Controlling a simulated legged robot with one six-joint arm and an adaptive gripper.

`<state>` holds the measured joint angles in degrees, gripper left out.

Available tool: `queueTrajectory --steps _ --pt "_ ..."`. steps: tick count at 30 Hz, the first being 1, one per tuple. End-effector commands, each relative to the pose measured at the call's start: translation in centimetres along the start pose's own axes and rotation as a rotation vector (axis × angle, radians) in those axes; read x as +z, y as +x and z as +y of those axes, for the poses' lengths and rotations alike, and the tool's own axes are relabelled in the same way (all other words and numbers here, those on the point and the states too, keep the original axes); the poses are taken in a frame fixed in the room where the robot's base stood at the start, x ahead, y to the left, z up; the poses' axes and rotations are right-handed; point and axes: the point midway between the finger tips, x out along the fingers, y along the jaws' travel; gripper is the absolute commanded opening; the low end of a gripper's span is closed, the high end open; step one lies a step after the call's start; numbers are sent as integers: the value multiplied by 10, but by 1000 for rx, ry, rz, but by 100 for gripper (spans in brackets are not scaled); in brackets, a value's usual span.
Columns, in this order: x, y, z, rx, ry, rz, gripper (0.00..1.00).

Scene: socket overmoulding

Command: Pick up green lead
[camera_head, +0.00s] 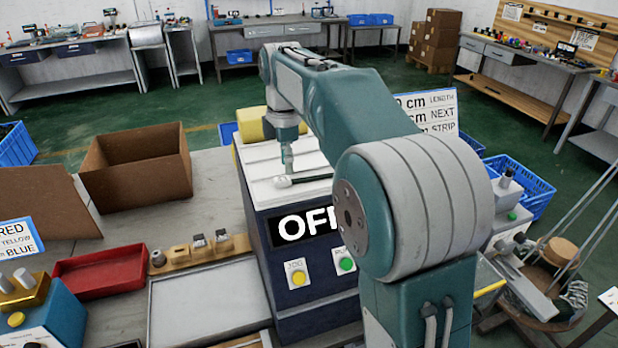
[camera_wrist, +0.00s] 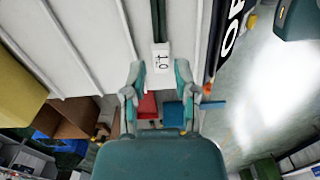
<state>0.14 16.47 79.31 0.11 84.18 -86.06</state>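My gripper (camera_head: 287,165) points down over the white top of the machine with the "OFF" display (camera_head: 302,225). In the wrist view my gripper (camera_wrist: 160,78) is open, its two teal fingers apart. A white tag (camera_wrist: 161,57) with black digits shows between and just beyond the fingertips. A dark green strip (camera_wrist: 158,18) runs from the tag to the top edge of the view; it may be the green lead, but I cannot be sure. I cannot tell whether the fingers touch the tag. In the head view, a small whitish piece (camera_head: 283,182) lies below my gripper.
A yellow block (camera_head: 250,124) stands behind the machine top. An open cardboard box (camera_head: 137,170), a red tray (camera_head: 100,273) and a grey tray (camera_head: 205,305) are to the left. A sign (camera_head: 432,108) and blue crates (camera_head: 520,185) are to the right.

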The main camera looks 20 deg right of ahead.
Motion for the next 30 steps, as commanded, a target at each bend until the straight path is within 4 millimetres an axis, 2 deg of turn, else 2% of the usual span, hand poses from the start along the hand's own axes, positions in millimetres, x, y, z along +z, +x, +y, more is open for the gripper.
queueTrajectory --steps 3,6,15,18,30 --pt "-2 21 0 -4 -1 -2 37" --pt "-2 32 0 -3 -1 -2 37" --pt "-2 37 0 0 -1 -2 37" --pt "-1 37 1 0 -1 -1 0" --pt "-3 35 1 0 -1 -2 0"
